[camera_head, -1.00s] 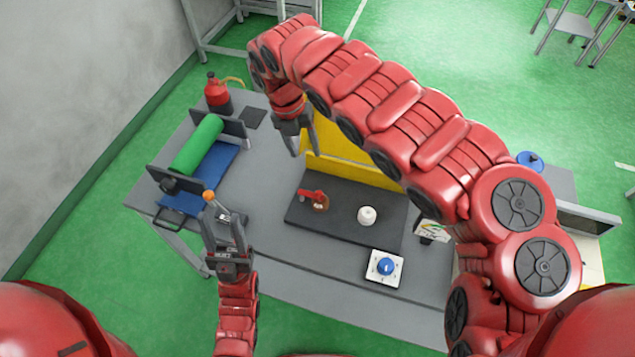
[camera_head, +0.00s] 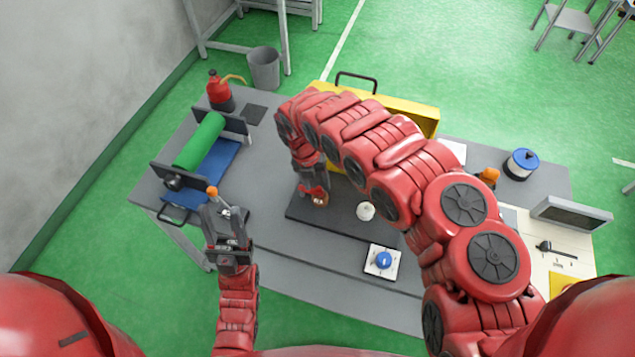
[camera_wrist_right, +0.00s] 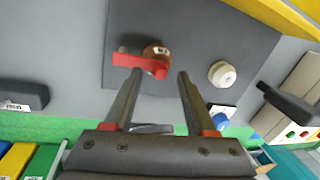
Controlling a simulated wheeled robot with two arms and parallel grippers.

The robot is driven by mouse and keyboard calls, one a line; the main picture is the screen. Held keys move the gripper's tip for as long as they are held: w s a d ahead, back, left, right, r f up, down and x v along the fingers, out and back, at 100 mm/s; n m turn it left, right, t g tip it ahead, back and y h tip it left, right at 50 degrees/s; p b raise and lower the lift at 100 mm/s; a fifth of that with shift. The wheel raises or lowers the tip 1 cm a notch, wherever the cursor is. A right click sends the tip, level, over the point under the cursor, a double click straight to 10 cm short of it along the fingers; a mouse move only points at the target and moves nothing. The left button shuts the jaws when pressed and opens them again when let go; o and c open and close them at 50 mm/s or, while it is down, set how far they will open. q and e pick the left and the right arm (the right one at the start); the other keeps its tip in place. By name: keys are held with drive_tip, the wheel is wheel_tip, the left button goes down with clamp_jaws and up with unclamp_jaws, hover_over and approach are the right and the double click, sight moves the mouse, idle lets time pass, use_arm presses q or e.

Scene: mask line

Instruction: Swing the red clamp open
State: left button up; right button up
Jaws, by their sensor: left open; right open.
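The red clamp (camera_head: 322,198) stands on the dark plate (camera_head: 299,209) in the head view, partly hidden by my right gripper. In the right wrist view, its red bar (camera_wrist_right: 141,64) lies across the plate beside a brown round part (camera_wrist_right: 157,53). My right gripper (camera_wrist_right: 159,76) is open, with the bar at its left fingertip and no object clearly held. It also shows in the head view (camera_head: 312,186), over the clamp. My left gripper (camera_head: 223,213) is open, away to the left, with an orange knob (camera_head: 212,191) at its tip.
A white round knob (camera_head: 366,211) stands right of the clamp; a blue dial on a white box (camera_head: 382,261) is nearer. A green roll (camera_head: 199,142) is at the left. The table front is mostly clear.

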drive_tip(key=shift+s+d+f, duration=0.1)
drive_tip(key=shift+f, duration=0.4)
clamp_jaws()
